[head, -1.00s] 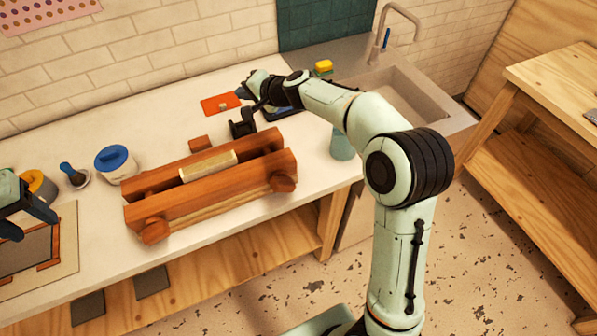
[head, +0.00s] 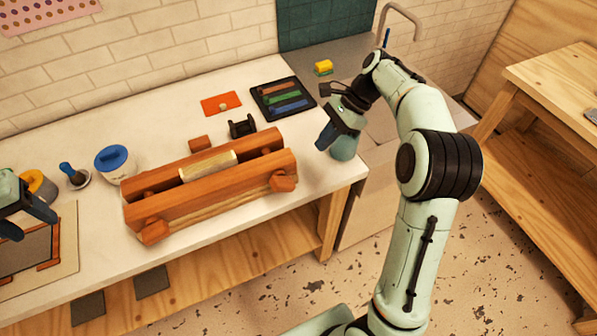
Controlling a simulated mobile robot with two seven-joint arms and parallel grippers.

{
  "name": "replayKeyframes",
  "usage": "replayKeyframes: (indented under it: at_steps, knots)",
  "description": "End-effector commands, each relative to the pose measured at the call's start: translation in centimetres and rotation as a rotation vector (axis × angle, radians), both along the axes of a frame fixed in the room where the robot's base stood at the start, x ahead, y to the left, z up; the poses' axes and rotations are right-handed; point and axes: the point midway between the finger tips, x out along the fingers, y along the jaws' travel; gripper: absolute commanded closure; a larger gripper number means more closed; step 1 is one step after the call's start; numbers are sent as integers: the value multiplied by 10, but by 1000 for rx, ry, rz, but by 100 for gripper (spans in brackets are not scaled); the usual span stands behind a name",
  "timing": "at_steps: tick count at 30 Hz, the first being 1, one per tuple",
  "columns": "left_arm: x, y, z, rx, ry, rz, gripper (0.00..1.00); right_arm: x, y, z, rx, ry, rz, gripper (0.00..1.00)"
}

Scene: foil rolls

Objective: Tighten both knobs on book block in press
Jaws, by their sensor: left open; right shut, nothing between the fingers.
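The wooden press (head: 215,198) lies on the white counter, with the pale book block (head: 207,166) between its two beams. Its left knob (head: 153,231) and right knob (head: 283,182) stick out of the front beam. My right gripper (head: 321,143) is shut and empty, fingers pointing down-left, to the right of the press and apart from the right knob. A grey-green cup stands just behind or below it, partly hidden. My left gripper (head: 36,224) is open at the left edge, over a board, well away from the press; part of it is out of frame.
Behind the press are a small black stand (head: 242,127), a brown block (head: 200,143), an orange card (head: 221,103) and a black tray (head: 262,93) of coloured bars. A sink and yellow sponge (head: 323,67) are at back right.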

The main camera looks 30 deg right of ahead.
Motion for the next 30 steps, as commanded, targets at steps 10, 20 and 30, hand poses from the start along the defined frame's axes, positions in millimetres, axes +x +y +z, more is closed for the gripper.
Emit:
replayKeyframes:
  at_steps: [10,20,30]
  knots:
    - [0,0,0,0,0,0,43,0,44,-60,2,1,5,100]
    - [0,0,0,0,0,0,43,1,69,-96,1,-2,3,100]
    - [0,0,0,0,0,0,43,2,72,-99,1,-4,2,100]
